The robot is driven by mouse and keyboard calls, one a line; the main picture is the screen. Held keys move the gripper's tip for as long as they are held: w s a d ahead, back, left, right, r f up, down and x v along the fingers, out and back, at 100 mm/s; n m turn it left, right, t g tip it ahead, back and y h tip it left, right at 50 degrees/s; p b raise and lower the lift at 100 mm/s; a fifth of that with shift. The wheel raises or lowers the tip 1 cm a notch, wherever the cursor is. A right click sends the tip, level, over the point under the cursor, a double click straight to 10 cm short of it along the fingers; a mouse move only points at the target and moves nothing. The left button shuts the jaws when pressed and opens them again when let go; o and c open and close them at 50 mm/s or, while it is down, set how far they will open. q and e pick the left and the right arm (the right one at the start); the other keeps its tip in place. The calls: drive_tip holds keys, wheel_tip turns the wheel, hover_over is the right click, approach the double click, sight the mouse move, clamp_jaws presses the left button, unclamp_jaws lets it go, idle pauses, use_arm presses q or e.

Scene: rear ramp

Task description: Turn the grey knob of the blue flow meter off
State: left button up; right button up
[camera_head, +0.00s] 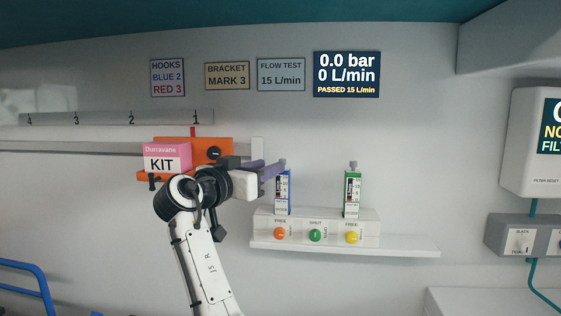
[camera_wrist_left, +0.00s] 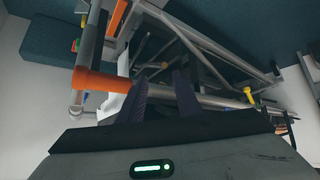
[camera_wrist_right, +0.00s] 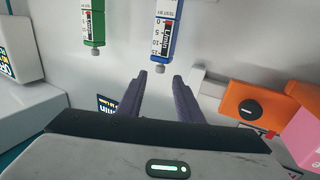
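The blue flow meter (camera_head: 282,192) stands upright above the white outlet block, with its grey knob (camera_head: 283,162) on top. It shows upside down in the right wrist view (camera_wrist_right: 164,32), its knob (camera_wrist_right: 156,67) just beyond my fingertips. My right gripper (camera_head: 273,171) is beside the upper part of the blue meter, to its left. In the right wrist view this gripper (camera_wrist_right: 160,76) is open, with nothing between its fingers; the knob lies nearly in line with the gap. My left gripper (camera_wrist_left: 161,76) is open and outside the head view.
A green flow meter (camera_head: 352,194) stands to the right of the blue one. A pink kit box (camera_head: 166,157) sits on an orange bracket (camera_head: 212,150) at left. The screen (camera_head: 346,74) reads 0.0 bar, 0 L/min, PASSED 15 L/min. Metal frame tubes (camera_wrist_left: 210,50) are close to my left gripper.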

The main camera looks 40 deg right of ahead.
drive_tip(key=p+x, duration=0.1)
drive_tip(key=x, duration=0.7)
drive_tip(key=shift+c, duration=0.5)
drive_tip(key=shift+a, duration=0.1)
clamp_jaws()
